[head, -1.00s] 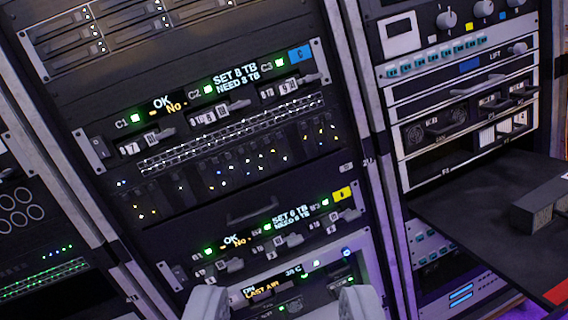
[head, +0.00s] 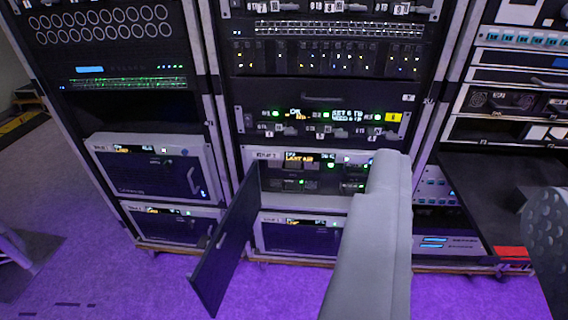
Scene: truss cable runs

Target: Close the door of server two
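A dark server door (head: 225,250) stands open in the middle rack. It swings out toward me from the left side of a grey-framed server unit (head: 330,201), and a small handle shows on it. The unit's lit interior with an amber display is visible; its small label is too blurred to read surely. My gripper (head: 467,176) is open and empty. Its grey left finger covers the right part of the server, and its dotted right finger is at the right edge. Both are to the right of the door and appear apart from it.
A closed server (head: 300,236) sits below the open one. Two more closed servers (head: 153,175) (head: 180,226) are in the left rack. A dark shelf (head: 492,195) juts out from the right rack. The purple floor in front is clear; a grey stand foot (head: 20,255) is at far left.

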